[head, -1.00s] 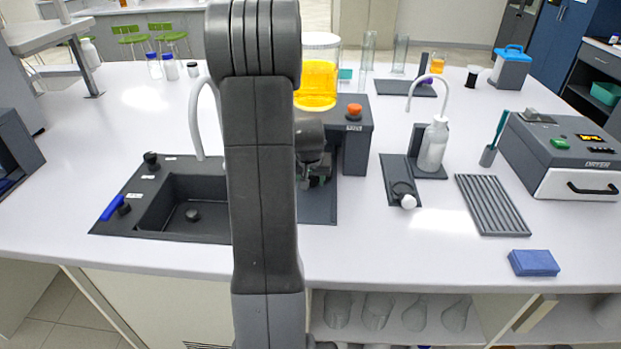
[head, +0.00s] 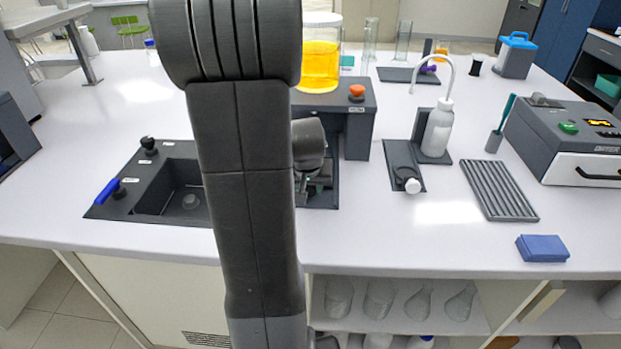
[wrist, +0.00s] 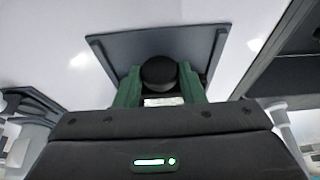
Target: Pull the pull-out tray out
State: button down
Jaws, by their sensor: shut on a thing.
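My gripper (wrist: 160,88) is shut on a black round knob (wrist: 159,70), one green finger at each side in the wrist view. A dark flat plate (wrist: 195,45) with a raised rim lies behind and around the knob; I cannot tell whether the knob belongs to it. In the head view, my gripper (head: 313,185) is low in front of the dark rig (head: 358,130), over its dark base (head: 328,202). My arm hides the fingertips and the left of the rig there. I cannot tell apart the pull-out tray from the base.
A tank of yellow liquid (head: 318,66) stands on the rig, with an orange knob (head: 357,90) beside it. A dark sink (head: 150,208) is at left. A wash bottle (head: 437,130), ridged rack (head: 498,190) and blue block (head: 542,248) are at right. The front counter edge is clear.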

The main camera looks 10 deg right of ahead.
jog(key=shift+s+a+b, duration=0.2)
jog(key=shift+s+a, duration=0.05)
jog(key=shift+s, duration=0.7)
jog(key=shift+s+a+b, duration=0.15)
jog(key=shift+s+a, duration=0.15)
jog(key=shift+s, duration=0.6)
jog(key=shift+s+a+b, duration=0.2)
jog(key=shift+s+a, duration=0.05)
jog(key=shift+s, duration=0.7)
jog(key=c, duration=1)
grip_release()
jog(key=shift+o, duration=0.2)
jog(key=p+v, duration=0.1)
jog(key=v, duration=1.3)
jog(key=shift+f, duration=0.1)
jog(key=b+x, duration=0.1)
jog(key=x, duration=1.3)
